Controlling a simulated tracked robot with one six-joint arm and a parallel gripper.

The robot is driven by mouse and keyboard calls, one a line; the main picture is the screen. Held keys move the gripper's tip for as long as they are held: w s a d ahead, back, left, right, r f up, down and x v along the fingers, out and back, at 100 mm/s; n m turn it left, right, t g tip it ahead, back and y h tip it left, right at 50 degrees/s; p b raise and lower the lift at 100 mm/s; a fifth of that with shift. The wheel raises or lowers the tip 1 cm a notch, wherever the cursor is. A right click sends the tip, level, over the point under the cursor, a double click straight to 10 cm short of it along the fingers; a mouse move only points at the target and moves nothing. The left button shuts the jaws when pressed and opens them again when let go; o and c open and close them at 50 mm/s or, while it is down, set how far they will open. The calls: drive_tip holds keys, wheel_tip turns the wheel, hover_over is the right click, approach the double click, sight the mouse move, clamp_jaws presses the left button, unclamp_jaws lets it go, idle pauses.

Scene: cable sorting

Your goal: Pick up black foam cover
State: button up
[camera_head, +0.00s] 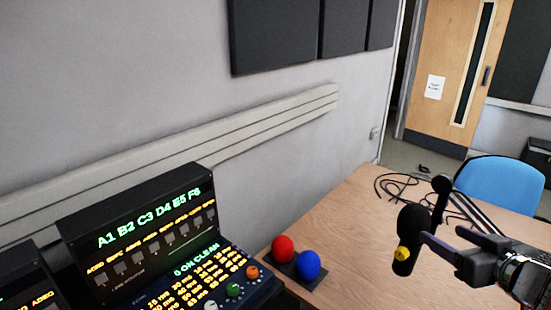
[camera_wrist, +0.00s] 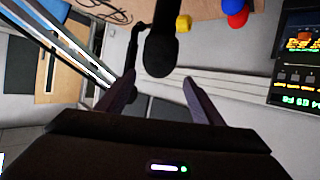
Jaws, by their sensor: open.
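The black foam cover (camera_head: 412,222) is a dark rounded cap at the upper end of a black microphone over the desk. It also shows in the wrist view (camera_wrist: 160,54), with its rounded end near the space between my fingertips. My gripper (camera_head: 442,234) is open and comes in from the right in the head view, its fingers pointing at the cover. In the wrist view my gripper (camera_wrist: 157,79) has one finger on each side of the cover's end, with nothing held. I cannot tell whether a finger touches the foam.
A yellow piece (camera_head: 402,253) shows by the microphone's lower part. A red ball (camera_head: 283,249) and a blue ball (camera_head: 309,265) sit at the desk's left edge, beside a lit control panel (camera_head: 145,235). Black cables (camera_head: 400,182) lie behind. The desk's middle (camera_head: 345,225) is clear.

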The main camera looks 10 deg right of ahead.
sight(422, 224)
drive_tip(key=shift+s, duration=0.15)
drive_tip(key=shift+f, duration=0.1)
drive_tip(key=shift+x, duration=4.3)
drive_tip(key=shift+x, duration=2.65)
drive_tip(key=shift+d, duration=0.15)
drive_tip(key=c, duration=0.7)
